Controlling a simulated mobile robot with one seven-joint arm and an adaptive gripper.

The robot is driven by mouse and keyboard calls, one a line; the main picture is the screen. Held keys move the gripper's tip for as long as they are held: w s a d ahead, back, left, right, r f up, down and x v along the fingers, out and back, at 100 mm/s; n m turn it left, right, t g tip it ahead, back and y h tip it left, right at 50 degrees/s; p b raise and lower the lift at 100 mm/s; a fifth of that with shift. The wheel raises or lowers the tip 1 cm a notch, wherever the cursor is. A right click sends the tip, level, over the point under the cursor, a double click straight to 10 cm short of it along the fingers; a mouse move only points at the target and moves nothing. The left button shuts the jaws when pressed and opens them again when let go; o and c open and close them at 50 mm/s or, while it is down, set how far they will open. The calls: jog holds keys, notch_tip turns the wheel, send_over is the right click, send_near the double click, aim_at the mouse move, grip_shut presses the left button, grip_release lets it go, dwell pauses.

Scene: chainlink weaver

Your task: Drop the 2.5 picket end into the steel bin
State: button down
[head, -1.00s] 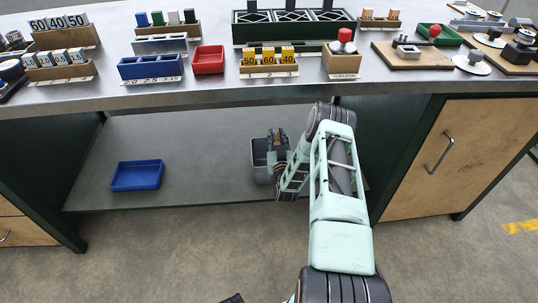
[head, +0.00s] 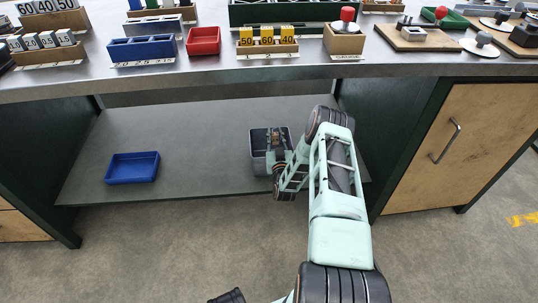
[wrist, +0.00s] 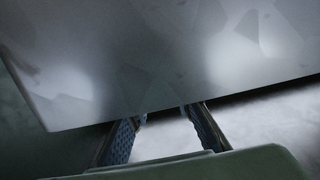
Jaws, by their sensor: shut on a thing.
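The steel bin (head: 257,163) is a dark grey open box on the lower shelf, just left of my arm. My gripper (head: 277,139) reaches in under the bench top and overlaps the bin's opening in the head view; I cannot tell its height over the bin. It is shut on a small brownish piece, which I take for the picket end, though its 2.5 marking cannot be read. In the wrist view the two fingers (wrist: 163,114) show at the bottom, their tips hidden behind a large smooth grey panel (wrist: 150,60); the held piece is not clear there.
A blue tray (head: 132,168) lies on the left of the lower shelf (head: 200,165). The bench top (head: 200,76) overhangs the shelf and carries several racks, a red tray (head: 203,40) and a blue holder (head: 143,49). A wooden cabinet (head: 490,140) stands right of my arm.

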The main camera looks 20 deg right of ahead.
jog(key=c, duration=1.6)
grip_release()
jog(key=v, duration=1.2)
jog(key=shift+r, duration=0.1)
